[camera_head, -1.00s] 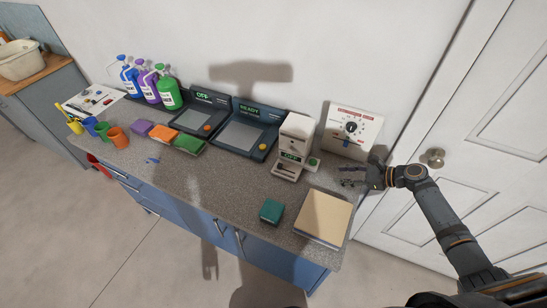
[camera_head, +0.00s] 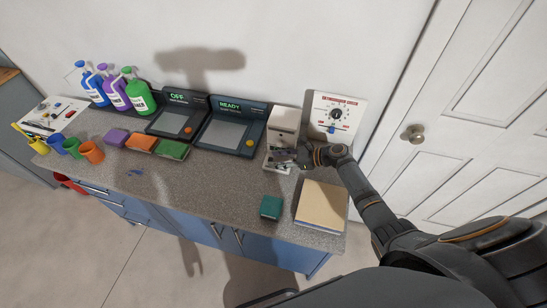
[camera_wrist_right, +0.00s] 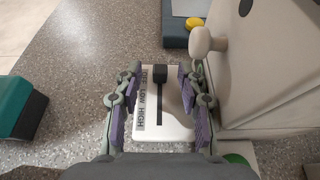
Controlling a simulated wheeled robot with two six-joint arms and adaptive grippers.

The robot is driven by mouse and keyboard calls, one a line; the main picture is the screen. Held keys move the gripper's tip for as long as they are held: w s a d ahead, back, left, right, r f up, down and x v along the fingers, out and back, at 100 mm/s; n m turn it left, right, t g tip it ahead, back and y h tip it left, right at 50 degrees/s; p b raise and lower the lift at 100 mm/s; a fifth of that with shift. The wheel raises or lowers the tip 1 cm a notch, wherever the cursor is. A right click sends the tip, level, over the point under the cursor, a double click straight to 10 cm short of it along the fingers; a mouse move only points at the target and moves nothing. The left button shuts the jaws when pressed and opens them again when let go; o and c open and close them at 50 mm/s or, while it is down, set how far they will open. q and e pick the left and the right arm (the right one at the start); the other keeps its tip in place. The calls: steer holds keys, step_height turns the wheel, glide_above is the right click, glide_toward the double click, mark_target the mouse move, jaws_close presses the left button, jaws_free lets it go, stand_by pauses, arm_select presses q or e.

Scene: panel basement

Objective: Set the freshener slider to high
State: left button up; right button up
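The freshener (camera_head: 284,122) is a cream-white dispenser at the right end of the counter. Its white base plate (camera_wrist_right: 175,124) shows in the right wrist view, with a dark slot and the labels OFF, LOW and HIGH running down its left side. The black slider knob (camera_wrist_right: 160,73) is at the slot's upper end, beside the OFF label. My right gripper (camera_wrist_right: 158,78) is open, its two fingers on either side of the knob in this view, with visible gaps. In the head view my right gripper (camera_head: 297,157) hides much of the base. My left gripper is not in view.
A wall-side dial panel (camera_head: 335,115) stands just right of the freshener. A tan box (camera_head: 321,206) and a teal block (camera_head: 271,207) are in front. Two dark devices with OFF (camera_head: 178,118) and READY (camera_head: 232,126) displays stand left. The counter middle (camera_head: 215,185) is clear.

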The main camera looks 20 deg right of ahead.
steer(key=shift+x, duration=0.8)
steer(key=shift+f, duration=0.1)
jaws_close()
